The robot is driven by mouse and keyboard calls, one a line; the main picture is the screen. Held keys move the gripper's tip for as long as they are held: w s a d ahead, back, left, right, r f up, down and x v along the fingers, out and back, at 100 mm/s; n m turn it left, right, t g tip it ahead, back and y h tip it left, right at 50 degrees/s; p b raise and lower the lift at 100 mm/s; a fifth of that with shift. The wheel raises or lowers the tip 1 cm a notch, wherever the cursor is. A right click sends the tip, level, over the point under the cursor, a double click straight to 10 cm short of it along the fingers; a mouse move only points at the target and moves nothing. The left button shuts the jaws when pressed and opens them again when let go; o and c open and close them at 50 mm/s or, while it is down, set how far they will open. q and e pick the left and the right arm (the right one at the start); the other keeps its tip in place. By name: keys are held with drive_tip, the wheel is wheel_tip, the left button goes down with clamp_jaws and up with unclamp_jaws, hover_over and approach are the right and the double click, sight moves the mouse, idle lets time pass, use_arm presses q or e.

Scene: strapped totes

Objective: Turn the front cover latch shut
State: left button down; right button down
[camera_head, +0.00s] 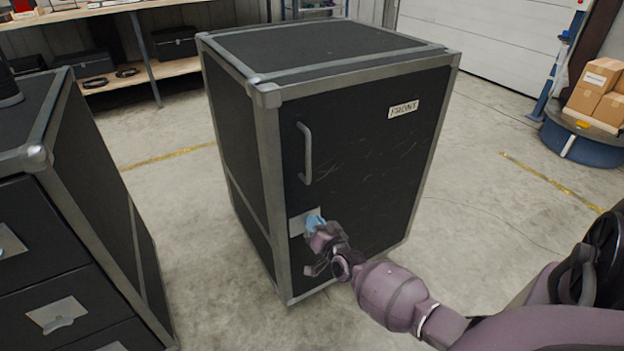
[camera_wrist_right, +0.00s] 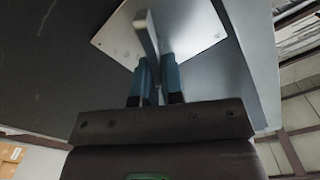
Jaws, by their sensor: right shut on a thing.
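The front cover (camera_head: 375,150) is the dark door of a black case with grey metal edges, marked by a "FRONT" label (camera_head: 403,109). The latch plate (camera_head: 298,222) is a light metal plate low on the door's left side, below the grey handle (camera_head: 306,152). My right gripper (camera_head: 315,222) is at the plate. In the right wrist view its two blue fingers (camera_wrist_right: 157,75) are shut on the latch's flat metal tab (camera_wrist_right: 147,38), which stands out from the plate (camera_wrist_right: 192,30). In the head view the gripper hides most of the latch. My left gripper is not in view.
Another black case (camera_head: 70,230) with drawers stands close at the left. A shelf (camera_head: 150,72) with boxes is behind. Cardboard boxes (camera_head: 600,90) sit on a blue round base (camera_head: 580,145) at the right. The floor between is clear.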

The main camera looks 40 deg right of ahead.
use_arm(q)
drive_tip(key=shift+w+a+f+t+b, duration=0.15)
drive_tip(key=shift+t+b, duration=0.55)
drive_tip(key=shift+b, duration=1.1)
use_arm(e)
drive_tip(key=shift+s+d+f+m, duration=0.15)
drive_tip(key=shift+f+m, duration=0.25)
drive_tip(key=shift+m, duration=1.6)
drive_tip(key=shift+d+f+m, duration=0.25)
drive_tip(key=shift+f+m, duration=0.15)
drive_tip(key=shift+m, duration=1.6)
drive_tip(key=shift+s+d+f+m, duration=0.15)
drive_tip(key=shift+f+m, duration=0.25)
drive_tip(key=shift+m, duration=1.6)
drive_tip(key=shift+w, duration=0.1)
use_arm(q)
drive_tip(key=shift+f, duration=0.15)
use_arm(e)
drive_tip(key=c, duration=1.2)
unclamp_jaws()
drive_tip(key=shift+c, duration=0.2)
